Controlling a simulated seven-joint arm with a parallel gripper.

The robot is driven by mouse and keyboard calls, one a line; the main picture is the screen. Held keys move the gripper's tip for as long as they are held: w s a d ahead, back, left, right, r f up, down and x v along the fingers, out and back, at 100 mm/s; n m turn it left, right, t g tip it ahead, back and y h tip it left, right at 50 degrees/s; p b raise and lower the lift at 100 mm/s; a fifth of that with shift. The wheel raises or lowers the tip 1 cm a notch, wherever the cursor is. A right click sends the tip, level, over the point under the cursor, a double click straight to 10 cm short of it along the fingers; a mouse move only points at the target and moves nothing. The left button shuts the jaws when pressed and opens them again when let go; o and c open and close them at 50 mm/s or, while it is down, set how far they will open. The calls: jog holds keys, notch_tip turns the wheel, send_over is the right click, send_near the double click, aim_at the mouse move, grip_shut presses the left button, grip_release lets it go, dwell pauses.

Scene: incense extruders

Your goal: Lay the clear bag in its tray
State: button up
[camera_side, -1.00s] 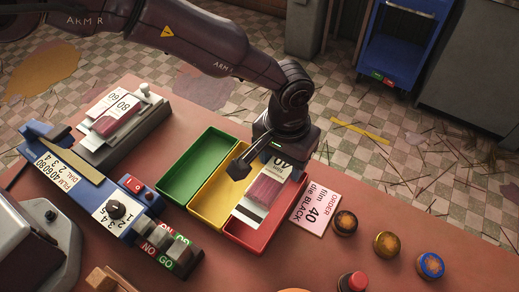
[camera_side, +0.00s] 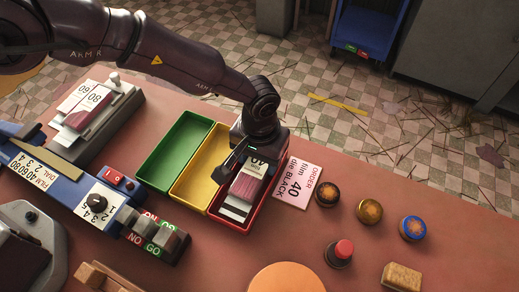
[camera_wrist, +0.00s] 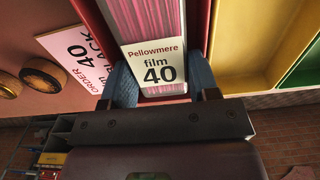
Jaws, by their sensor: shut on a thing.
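The clear bag (camera_side: 250,188) holds pink sticks and has a white label reading film 40. In the side view it lies lengthwise within the outline of the red tray (camera_side: 238,228), with a white and dark patch at its near end. My gripper (camera_side: 256,162) is shut on the bag's far, labelled end, over the far part of the tray. In the wrist view the bluish fingers (camera_wrist: 161,88) are on either side of the bag (camera_wrist: 153,62), and red tray walls (camera_wrist: 199,22) flank it. Whether the bag touches the tray floor is hidden.
Empty yellow (camera_side: 193,193) and green (camera_side: 172,158) trays stand left of the red one. A pink order card (camera_side: 297,186) reading film 40, die BLACK lies to the right. Several round dies (camera_side: 369,211) stand beyond it. A blue dial panel (camera_side: 75,192) is at left.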

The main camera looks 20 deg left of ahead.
jog(key=shift+f, duration=0.1)
jog(key=o, duration=0.9)
jog(key=shift+w+r, duration=0.1)
jog(key=shift+r, duration=1.15)
jog(key=shift+o, duration=0.6)
jog(key=shift+r, duration=2.8)
